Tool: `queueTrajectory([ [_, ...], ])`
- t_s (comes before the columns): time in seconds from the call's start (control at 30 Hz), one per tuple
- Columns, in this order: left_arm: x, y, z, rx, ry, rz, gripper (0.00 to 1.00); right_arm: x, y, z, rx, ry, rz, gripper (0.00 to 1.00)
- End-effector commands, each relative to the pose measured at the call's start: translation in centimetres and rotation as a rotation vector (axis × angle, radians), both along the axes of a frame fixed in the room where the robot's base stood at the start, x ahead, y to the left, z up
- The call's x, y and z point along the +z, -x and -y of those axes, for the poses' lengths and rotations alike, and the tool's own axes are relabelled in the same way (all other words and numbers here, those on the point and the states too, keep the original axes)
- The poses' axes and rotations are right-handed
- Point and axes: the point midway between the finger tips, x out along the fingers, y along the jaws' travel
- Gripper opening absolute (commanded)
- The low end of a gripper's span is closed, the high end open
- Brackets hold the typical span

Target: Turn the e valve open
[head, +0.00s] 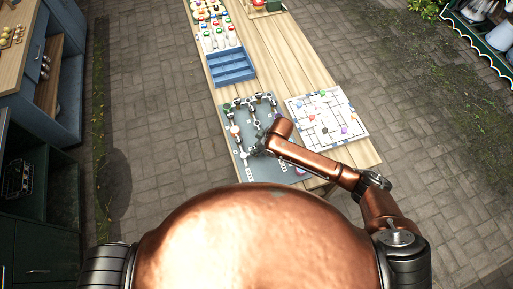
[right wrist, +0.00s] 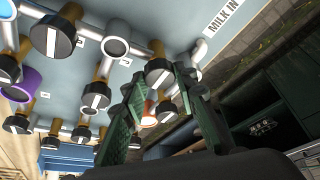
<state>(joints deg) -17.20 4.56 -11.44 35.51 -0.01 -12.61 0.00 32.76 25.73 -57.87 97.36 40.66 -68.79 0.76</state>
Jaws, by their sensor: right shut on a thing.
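The grey valve board (head: 262,172) lies on the near end of the wooden table, with pipes and small valves on it. In the right wrist view several black round valve knobs with white bars sit on brass stems along silver pipes. My right gripper (right wrist: 158,78) has its green fingers on either side of one such knob (right wrist: 159,73) and is shut on it. The letter beside this knob is hidden or too small to read, so I cannot tell if it is e. In the head view my right gripper (head: 257,149) is small over the board. My left gripper is not in view.
A "MILK IN" label (right wrist: 224,15) is near the held knob. Other knobs (right wrist: 53,36) and a purple ring (right wrist: 22,86) stand close by. A white game board (head: 328,117) lies right of the valve board, a blue tray (head: 232,67) behind it.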

Motion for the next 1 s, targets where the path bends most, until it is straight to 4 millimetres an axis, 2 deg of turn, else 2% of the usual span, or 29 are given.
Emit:
queueTrajectory([
  [0.27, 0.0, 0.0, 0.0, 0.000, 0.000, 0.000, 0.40, 0.1, -0.1, 0.1, 0.021, 0.001, 0.002, 0.02],
  [0.47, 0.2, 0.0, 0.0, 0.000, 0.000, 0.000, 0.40, 0.1, -0.2, 0.1, 0.105, 0.001, 0.002, 0.02],
  [0.73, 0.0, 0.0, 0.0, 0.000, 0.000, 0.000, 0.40, 0.1, -0.4, 0.1, 0.325, 0.001, 0.002, 0.02],
  [1.0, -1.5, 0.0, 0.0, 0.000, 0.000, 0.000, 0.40, -0.1, -0.6, 0.0, 0.583, 0.001, 0.002, 0.02],
])
